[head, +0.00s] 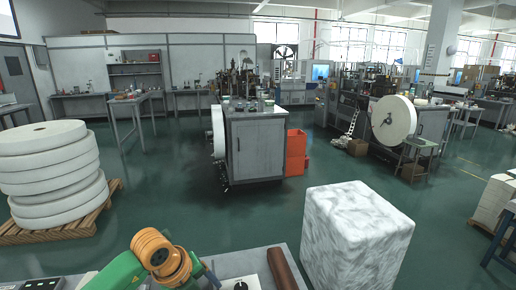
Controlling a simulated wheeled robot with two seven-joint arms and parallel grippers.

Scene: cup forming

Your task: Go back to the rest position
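Part of my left arm, a green link with orange joints, shows at the bottom left of the head view. It is over the near edge of a grey work surface (238,264). The end of this arm runs out of the picture at the bottom, and I do not see its gripper fingers. My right arm and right gripper are not in view. I see nothing held.
A brown cylinder (284,268) lies on the work surface. A white marbled block (356,240) stands right of it. Large white rolls (50,170) are stacked on a wooden pallet (60,228) at left. A grey machine cabinet (257,145) and orange bins (296,152) stand ahead; green floor between is open.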

